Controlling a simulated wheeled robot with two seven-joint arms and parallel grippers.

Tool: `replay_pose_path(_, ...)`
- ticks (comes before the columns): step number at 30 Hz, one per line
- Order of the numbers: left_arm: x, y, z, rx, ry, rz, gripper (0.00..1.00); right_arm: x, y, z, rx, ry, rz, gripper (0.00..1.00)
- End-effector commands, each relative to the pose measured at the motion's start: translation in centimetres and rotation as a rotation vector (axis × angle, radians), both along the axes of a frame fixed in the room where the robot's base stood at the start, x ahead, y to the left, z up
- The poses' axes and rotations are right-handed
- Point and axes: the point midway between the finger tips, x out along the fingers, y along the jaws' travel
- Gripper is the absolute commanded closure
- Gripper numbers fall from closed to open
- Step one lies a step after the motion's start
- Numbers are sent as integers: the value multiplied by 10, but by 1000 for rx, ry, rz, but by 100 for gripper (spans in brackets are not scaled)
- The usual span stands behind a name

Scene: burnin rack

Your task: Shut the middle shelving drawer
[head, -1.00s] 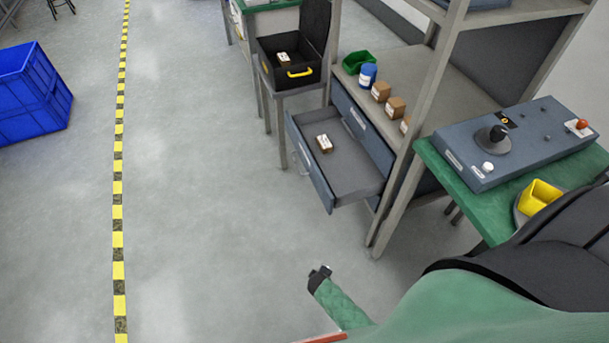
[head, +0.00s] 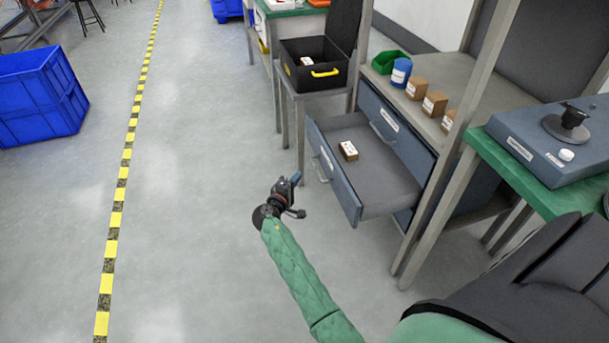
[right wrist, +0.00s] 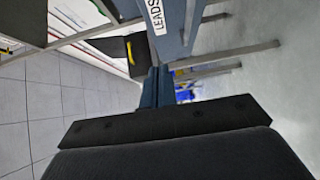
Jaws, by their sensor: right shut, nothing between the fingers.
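The open shelving drawer (head: 385,190) is pulled out from the rack, with a grey tray and a blue front (head: 335,180) with a handle. A small brown box with a white top (head: 348,150) lies inside it. A shut blue drawer (head: 398,135) is above it, and another blue front shows partly below. My right gripper (head: 294,180) is shut and empty, in front of and to the left of the drawer front, apart from it in the head view. In the right wrist view its fingers (right wrist: 157,88) are together near a blue front labelled LEADS (right wrist: 178,25). My left gripper is not in view.
A black case (head: 315,78) stands open on a small table behind the drawer. The rack's front post (head: 430,205) and a green bench (head: 535,185) with a control box are on the right. The floor left of the drawer is clear up to the yellow-black line.

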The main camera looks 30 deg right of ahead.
Motion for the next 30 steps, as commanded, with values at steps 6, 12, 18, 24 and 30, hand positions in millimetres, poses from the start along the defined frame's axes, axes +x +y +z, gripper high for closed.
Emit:
replay_pose_path(6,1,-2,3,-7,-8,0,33,6,-11,11,-26,-15,-18,100)
replay_pose_path(12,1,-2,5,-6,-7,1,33,21,-35,11,-26,-15,-17,100)
replay_pose_path(18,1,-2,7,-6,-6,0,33,40,-66,11,-26,-13,-17,100)
replay_pose_path(24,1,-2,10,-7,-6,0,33,53,-95,10,-25,-13,-17,100)
replay_pose_path(30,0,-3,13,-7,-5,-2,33,46,-118,10,-24,-13,-16,100)
